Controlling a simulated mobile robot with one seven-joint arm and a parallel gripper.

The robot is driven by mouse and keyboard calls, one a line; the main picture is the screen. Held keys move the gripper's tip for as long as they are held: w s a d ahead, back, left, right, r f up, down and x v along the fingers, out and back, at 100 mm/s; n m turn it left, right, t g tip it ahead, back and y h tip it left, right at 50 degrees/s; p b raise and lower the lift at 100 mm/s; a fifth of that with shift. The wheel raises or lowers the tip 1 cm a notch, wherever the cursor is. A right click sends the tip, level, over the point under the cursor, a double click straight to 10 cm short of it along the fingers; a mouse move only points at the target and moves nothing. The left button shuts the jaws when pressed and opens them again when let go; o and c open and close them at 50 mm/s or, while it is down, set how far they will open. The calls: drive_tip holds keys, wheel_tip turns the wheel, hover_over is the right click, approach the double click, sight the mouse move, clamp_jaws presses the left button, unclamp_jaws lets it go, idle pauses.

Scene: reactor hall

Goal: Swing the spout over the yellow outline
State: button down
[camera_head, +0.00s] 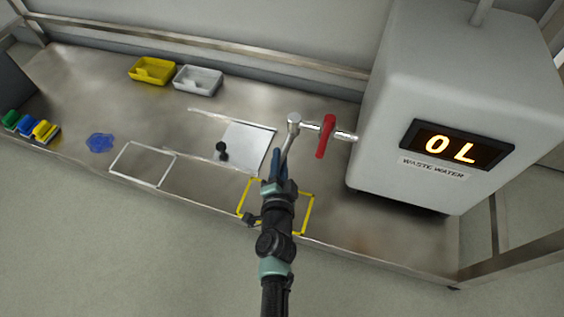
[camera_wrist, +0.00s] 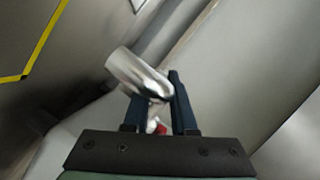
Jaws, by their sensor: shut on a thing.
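The metal spout (camera_head: 288,143) runs from a round joint on the waste-water tank's pipe down toward the front of the bench. My gripper (camera_head: 279,166) is shut on the spout near its lower end. In the wrist view the shiny spout (camera_wrist: 140,72) lies between my two dark fingers (camera_wrist: 158,100). The yellow outline (camera_head: 311,212) is on the bench near the front edge, partly hidden under my arm; part of a yellow line (camera_wrist: 41,45) shows in the wrist view. The gripped spout end appears just beyond the outline's far edge; its exact height is unclear.
The red valve handle (camera_head: 326,137) sits on the pipe right of the spout joint. The tank (camera_head: 437,100) reads "0 L". A plate (camera_head: 247,145) with a black knob (camera_head: 222,149) lies left of the spout. A white outline (camera_head: 143,164) and trays are farther left.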

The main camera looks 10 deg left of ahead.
idle(0.3)
drive_tip(key=c, duration=0.7)
unclamp_jaws()
drive_tip(key=shift+c, duration=0.2)
drive_tip(key=shift+d, duration=0.1)
drive_tip(key=p+v, duration=0.3)
drive_tip(key=v, duration=1)
drive_tip(key=shift+p, duration=0.4)
